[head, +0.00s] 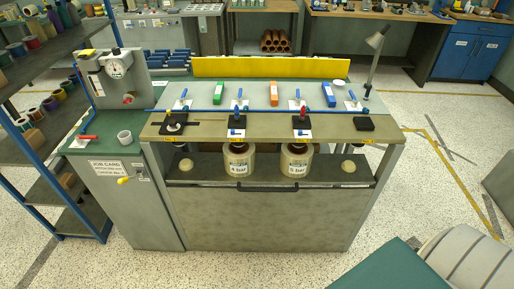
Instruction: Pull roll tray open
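The likely roll tray is the dark shelf (215,168) under the bench top, though I cannot be sure which part is meant. A black bar handle (267,188) sits at the middle of its front edge, above a plain grey-brown front panel (265,220). Two cream cylinders with white labels, a left one (239,161) and a right one (296,161), stand at the shelf. Small pale round pieces lie at its left end (186,164) and right end (348,166). Neither of my grippers is in view, and nothing touches the handle.
A grey cabinet (150,215) with a yellow knob adjoins the bench on the left. A blue-framed rack (85,190) stands farther left. Speckled floor (230,270) is clear before the bench. A teal surface (385,268) and a grey rounded object (468,262) fill the lower right.

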